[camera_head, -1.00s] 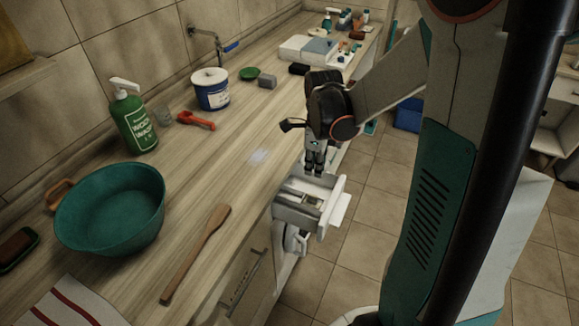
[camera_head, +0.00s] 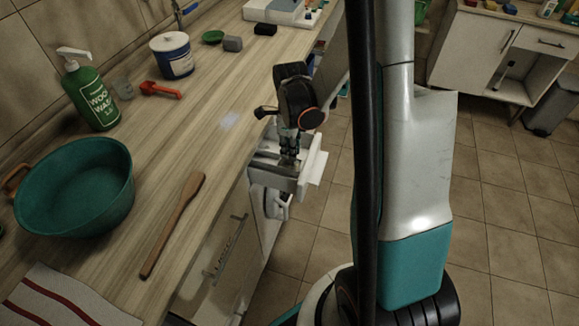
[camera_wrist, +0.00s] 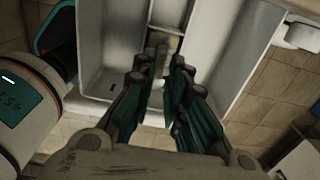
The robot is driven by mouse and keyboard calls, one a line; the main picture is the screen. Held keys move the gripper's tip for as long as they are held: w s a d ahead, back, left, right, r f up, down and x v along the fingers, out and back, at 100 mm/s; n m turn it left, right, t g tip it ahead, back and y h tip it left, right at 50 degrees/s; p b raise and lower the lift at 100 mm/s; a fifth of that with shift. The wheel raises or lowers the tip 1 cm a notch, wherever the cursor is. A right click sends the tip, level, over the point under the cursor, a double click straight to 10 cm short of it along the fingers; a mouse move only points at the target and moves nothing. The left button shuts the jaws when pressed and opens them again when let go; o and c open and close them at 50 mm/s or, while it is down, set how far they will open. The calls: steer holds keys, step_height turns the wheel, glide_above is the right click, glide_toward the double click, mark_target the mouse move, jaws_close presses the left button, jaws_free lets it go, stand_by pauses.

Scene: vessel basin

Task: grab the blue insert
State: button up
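An open drawer (camera_head: 312,168) sticks out from the counter front. In the wrist view its pale inside (camera_wrist: 109,45) is split by walls into compartments. No clearly blue insert can be made out in it. A small brownish-grey piece (camera_wrist: 163,45) lies in the narrow middle compartment, partly hidden by my fingers. My gripper (camera_head: 289,158) points down into the drawer. In the wrist view its teal-and-black fingers (camera_wrist: 158,66) are apart, with a gap between the tips and nothing clearly held.
On the counter are a green basin (camera_head: 75,190), a wooden spatula (camera_head: 172,226), a soap bottle (camera_head: 88,92), a white-and-blue tub (camera_head: 172,56) and a red tool (camera_head: 160,90). A white box (camera_head: 278,14) stands farther back. Tiled floor (camera_head: 510,215) is open at right.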

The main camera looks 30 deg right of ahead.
mark_target(289, 162)
step_height(289, 162, down, 4)
steer(key=shift+w+a+f+b, duration=0.1)
steer(key=shift+b, duration=0.65)
steer(key=shift+c, duration=0.3)
jaws_close()
steer(key=shift+r, duration=0.25)
